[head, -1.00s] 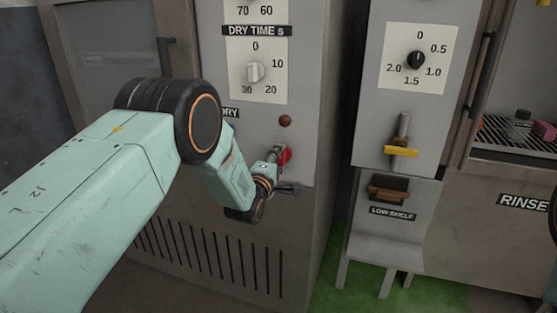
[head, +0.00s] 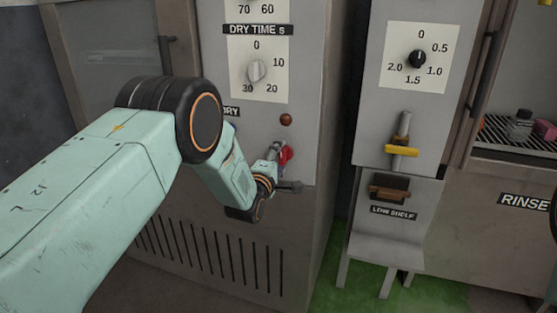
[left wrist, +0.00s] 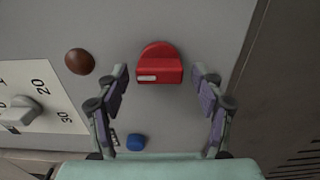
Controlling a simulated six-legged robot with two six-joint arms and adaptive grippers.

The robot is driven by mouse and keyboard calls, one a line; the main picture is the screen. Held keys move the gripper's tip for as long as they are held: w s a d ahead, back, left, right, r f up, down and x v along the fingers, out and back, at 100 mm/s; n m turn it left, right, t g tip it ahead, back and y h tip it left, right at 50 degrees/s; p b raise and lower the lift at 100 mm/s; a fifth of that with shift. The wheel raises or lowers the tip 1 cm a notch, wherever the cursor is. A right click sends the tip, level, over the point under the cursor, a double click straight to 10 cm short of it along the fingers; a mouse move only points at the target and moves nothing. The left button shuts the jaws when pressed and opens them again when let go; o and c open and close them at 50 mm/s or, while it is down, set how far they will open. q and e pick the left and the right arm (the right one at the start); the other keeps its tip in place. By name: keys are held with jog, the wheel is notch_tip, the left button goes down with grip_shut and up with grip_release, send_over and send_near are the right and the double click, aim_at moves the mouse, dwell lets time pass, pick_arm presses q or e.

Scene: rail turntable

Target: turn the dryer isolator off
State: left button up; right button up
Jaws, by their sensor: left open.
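The dryer isolator is a red rotary knob with a white mark on its grip bar. It shows in the left wrist view (left wrist: 159,66), just ahead of my left gripper (left wrist: 160,78) and centred between its fingertips. The two fingers are wide apart on either side of the knob, and I see no contact. In the head view the red knob (head: 287,153) is partly hidden behind my left gripper (head: 282,168), which is close to the dryer panel. My right gripper is not in view.
A brown round lamp or button (left wrist: 80,61) and a blue button (left wrist: 136,142) sit near the knob. The dry time dial (head: 256,71) is above.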

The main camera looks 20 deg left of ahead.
pick_arm(q)
jog(key=shift+s, duration=0.15)
jog(key=s, duration=1.1)
jog(key=shift+s+a, duration=0.2)
jog(key=shift+s, duration=0.2)
jog(key=s+f+m+g, duration=1)
jog(key=s+f+m, duration=0.3)
jog(key=s+f, duration=0.55)
jog(key=s+f+m+g, duration=0.2)
jog(key=s+f+g, duration=0.1)
jog(key=s, duration=1)
jog(key=s+f+m+g, duration=0.2)
jog(key=s+f+g, duration=0.2)
jog(key=s, duration=0.9)
jog(key=shift+s+f+g+y, duration=0.2)
jog(key=shift+g+y, duration=0.1)
jog(key=shift+g, duration=0.2)
